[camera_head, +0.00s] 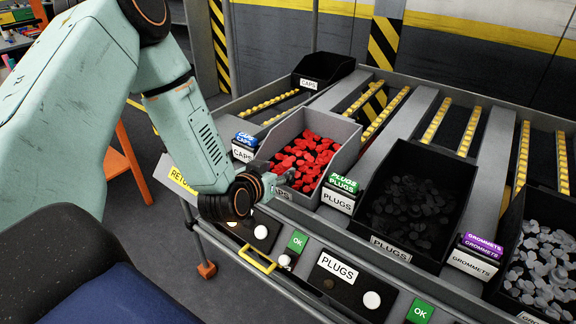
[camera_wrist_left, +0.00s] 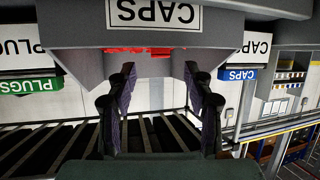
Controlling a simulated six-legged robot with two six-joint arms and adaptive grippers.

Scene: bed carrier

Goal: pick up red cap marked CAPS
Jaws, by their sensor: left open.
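Red caps (camera_head: 304,158) fill a grey bin (camera_head: 347,150) whose front label, partly covered by my gripper, reads CAPS. My left gripper (camera_head: 279,182) is at the front rim of this bin, close to the label. In the left wrist view, which appears upside down, my left gripper (camera_wrist_left: 160,72) has its two dark fingers spread apart with nothing held between them. The bin's CAPS label (camera_wrist_left: 155,14) and a strip of red caps (camera_wrist_left: 150,50) show beyond the fingertips. Whether the fingers touch the bin is unclear. My right gripper is in neither view.
A black bin of dark plugs (camera_head: 408,208) stands right of the caps bin, and a bin of grey grommets (camera_head: 543,262) farther right. An empty-looking black CAPS bin (camera_head: 325,68) sits behind. A panel with OK buttons (camera_head: 298,241) runs along the front.

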